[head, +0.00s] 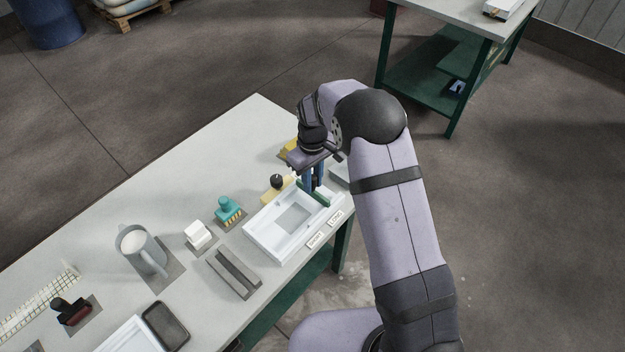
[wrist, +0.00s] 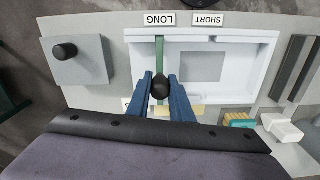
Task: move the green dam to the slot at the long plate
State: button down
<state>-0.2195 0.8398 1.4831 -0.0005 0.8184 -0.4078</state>
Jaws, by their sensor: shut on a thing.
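The green dam (head: 318,195) is a thin upright strip held by my gripper (head: 313,186) at the right part of the white mould (head: 262,241). In the wrist view, the blue fingers of my gripper (wrist: 163,98) stand either side of a black knob (wrist: 160,88) on the dam (wrist: 160,52). The dam runs across the mould (wrist: 272,60), in line with the long plate (wrist: 160,19), a label reading LONG. That plate also shows in the head view (head: 336,217). I cannot tell whether the dam is seated or just above the slot; the fingers hide part of it.
The short plate (wrist: 207,19) is beside the long one. A grey block with a black knob (wrist: 65,52) stands near the mould. A teal brush (head: 228,211), white block (head: 199,234), grey bars (head: 234,271) and jug (head: 140,250) stand along the table.

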jog(key=shift+f+b, duration=0.45)
jog(key=shift+f, duration=0.35)
jog(key=c, duration=1.5)
grip_release()
jog(key=shift+r, duration=0.15)
jog(key=shift+r+b, duration=1.4)
jog(key=shift+r, duration=2.2)
